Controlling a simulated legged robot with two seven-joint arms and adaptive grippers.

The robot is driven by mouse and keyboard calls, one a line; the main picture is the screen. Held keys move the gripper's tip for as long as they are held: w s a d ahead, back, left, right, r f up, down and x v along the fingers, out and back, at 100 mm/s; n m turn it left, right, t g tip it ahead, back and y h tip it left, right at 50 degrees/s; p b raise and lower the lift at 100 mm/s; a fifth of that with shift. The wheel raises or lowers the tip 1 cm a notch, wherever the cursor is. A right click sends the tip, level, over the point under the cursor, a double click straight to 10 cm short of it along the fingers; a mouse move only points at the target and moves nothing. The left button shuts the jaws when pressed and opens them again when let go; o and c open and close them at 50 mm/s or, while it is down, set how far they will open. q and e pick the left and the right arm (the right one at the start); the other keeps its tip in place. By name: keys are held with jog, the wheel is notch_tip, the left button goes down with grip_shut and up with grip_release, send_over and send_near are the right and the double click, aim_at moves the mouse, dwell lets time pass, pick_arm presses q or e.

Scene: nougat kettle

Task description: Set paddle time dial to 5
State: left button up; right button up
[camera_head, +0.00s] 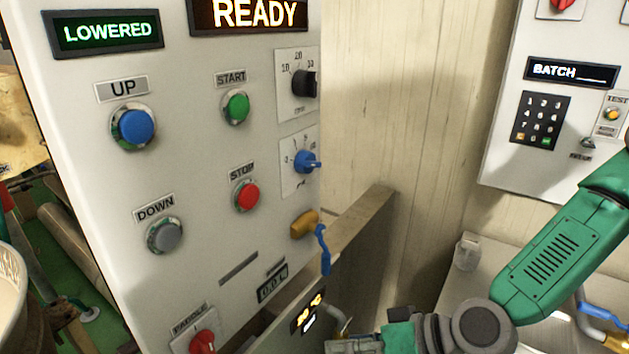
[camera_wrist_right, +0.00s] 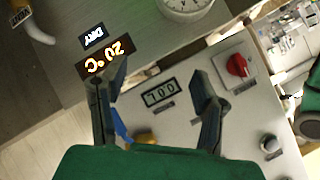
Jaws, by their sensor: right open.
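A black dial (camera_head: 304,83) on a white scale plate is at the upper right of the grey-white control panel (camera_head: 200,120). Its scale shows 10, 20 and 30; its lower label is too small to read surely. A blue dial (camera_head: 307,161) with its own scale sits below it. A red knob (camera_head: 203,342) under a label reading PADDLE is at the panel's bottom; a red knob also shows in the wrist view (camera_wrist_right: 237,65). My right gripper (camera_wrist_right: 159,78) is open and empty, its fingers apart in front of the panel's lower part. My left gripper is out of view.
Green START (camera_head: 236,107), red STOP (camera_head: 246,195), blue UP (camera_head: 134,127) and grey DOWN (camera_head: 165,235) buttons are on the panel. A yellow-brown valve (camera_head: 304,224) with a blue lever sticks out at its right edge. A keypad panel (camera_head: 560,100) hangs at the right.

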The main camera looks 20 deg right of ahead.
jog(key=w+d+r+t+y+p, duration=0.1)
jog(key=w+d+r+t, duration=0.15)
jog(key=r, duration=0.35)
jog(key=w+d+r+t+p, duration=0.1)
jog(key=w+r+t, duration=0.15)
jog(key=r, duration=0.45)
jog(key=n+t+p, duration=0.2)
send_near(314, 167)
jog(key=shift+y, duration=0.4)
jog(key=x, duration=0.3)
jog(key=p+x, duration=0.1)
jog(key=x, duration=0.3)
jog(key=f+p+x, duration=0.1)
jog(key=x, duration=0.2)
jog(key=shift+w+d, duration=0.25)
jog(key=shift+w, duration=0.25)
jog(key=shift+r, duration=0.1)
jog(key=c, duration=1.2)
